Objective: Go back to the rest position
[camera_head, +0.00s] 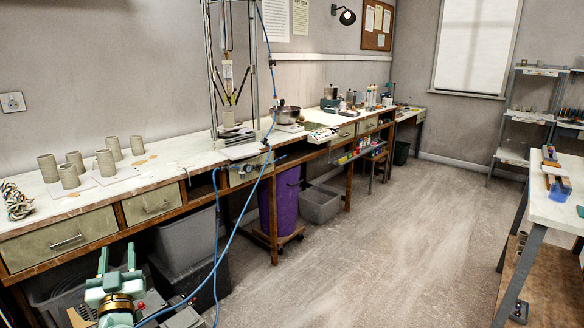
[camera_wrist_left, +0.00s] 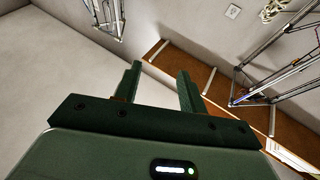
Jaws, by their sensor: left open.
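My left gripper (camera_head: 117,258) is at the lower left of the head view, its pale green fingers pointing up. It is in front of the workbench's drawers and below the bench top. In the left wrist view my left gripper (camera_wrist_left: 157,82) has its two dark green fingers apart, with nothing between them. My right gripper is in neither view.
The long workbench (camera_head: 130,188) runs along the left wall, with several clay cups (camera_head: 105,163) and a delta printer (camera_head: 228,80). Grey bins and a purple bin (camera_head: 279,200) stand below. A white table (camera_head: 553,205) is at right. The middle floor (camera_head: 370,240) is clear.

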